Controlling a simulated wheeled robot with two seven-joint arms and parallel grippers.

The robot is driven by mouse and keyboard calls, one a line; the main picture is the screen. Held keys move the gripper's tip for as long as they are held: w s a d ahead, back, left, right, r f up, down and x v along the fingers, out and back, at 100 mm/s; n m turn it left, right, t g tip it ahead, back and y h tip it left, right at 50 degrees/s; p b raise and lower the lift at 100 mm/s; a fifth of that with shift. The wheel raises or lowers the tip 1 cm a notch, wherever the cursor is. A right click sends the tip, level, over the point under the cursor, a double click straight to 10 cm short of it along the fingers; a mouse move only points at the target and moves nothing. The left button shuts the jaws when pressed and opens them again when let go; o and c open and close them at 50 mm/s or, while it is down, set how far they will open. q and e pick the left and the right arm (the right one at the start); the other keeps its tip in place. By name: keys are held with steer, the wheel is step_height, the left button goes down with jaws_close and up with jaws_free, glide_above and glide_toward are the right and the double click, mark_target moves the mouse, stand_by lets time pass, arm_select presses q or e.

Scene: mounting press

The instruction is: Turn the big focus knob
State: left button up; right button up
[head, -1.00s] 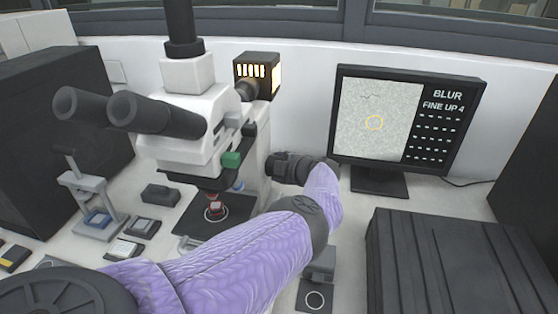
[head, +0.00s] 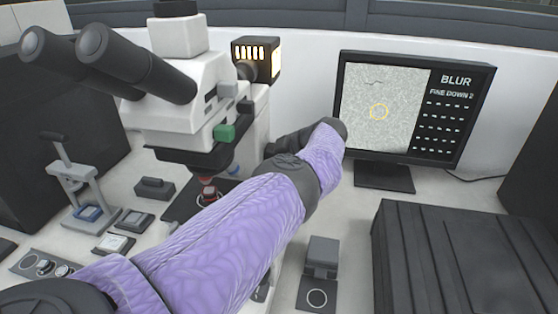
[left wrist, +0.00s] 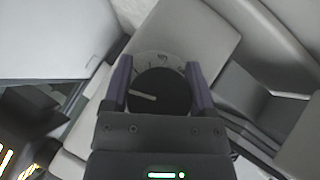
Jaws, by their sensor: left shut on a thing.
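The big focus knob (left wrist: 160,95) is a round black dial with a white pointer line, in front of a pale marked disc. It shows in the left wrist view. My left gripper (left wrist: 158,80) is shut on it, one purple-grey finger on each side. In the head view the dark left gripper (head: 292,143) reaches the right side of the white microscope (head: 190,92), and my purple-sleeved forearm hides the knob. The monitor (head: 462,118) reads "BLUR" and "FINE DOWN 2", beside a grainy picture with a yellow circle. My right gripper is not in view.
A dark ribbed case (head: 440,260) stands at the lower right. A small black block (head: 322,252) sits on the bench right of my forearm. A grey hand press (head: 75,180) and small trays stand at the left. A lit lamp box (head: 257,58) is behind the microscope.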

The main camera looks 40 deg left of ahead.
arm_select(q)
steer(key=o, duration=1.2)
steer(key=shift+c, duration=0.2)
steer(key=shift+d+r+p, duration=0.2)
steer(key=shift+r+p, duration=0.1)
steer(key=shift+p, duration=0.05)
steer(key=p+v, duration=0.5)
steer(key=v, duration=0.4)
steer(key=shift+d, duration=0.2)
